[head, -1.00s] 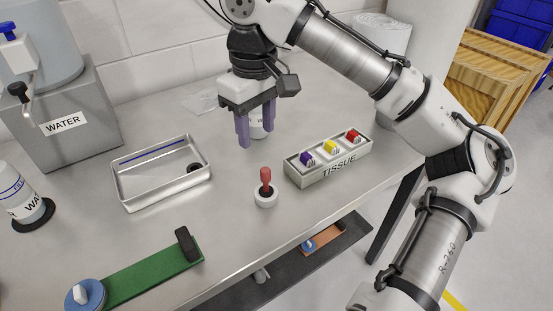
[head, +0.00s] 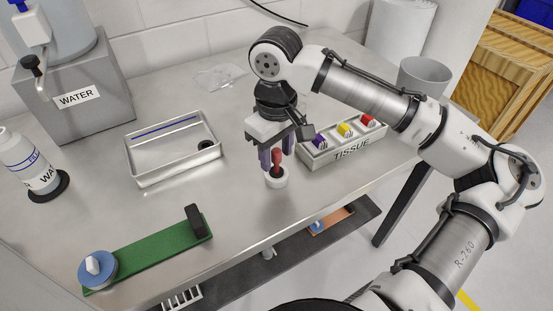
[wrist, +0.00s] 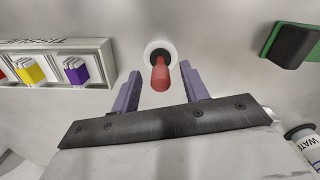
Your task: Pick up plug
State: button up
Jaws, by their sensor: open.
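The plug is a red peg-like piece (head: 277,160) standing upright in a small white round holder (head: 276,181) on the metal table. In the wrist view the red plug (wrist: 160,76) points toward the camera, with the white holder (wrist: 151,48) around its base. My gripper (head: 276,161) is low over it, with its purple fingers open on either side of the plug. In the wrist view my gripper (wrist: 158,86) shows clear gaps between each finger and the plug.
A tissue box (head: 345,143) with coloured pieces stands close to the right of my gripper. A metal tray (head: 175,150) lies to the left. A green board (head: 150,252) with a blue knob (head: 97,268) is at front left. A water dispenser (head: 75,90) stands at back left.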

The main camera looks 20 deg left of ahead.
jog(key=shift+f, duration=1.3)
grip_shut()
jog(key=shift+r, duration=0.1)
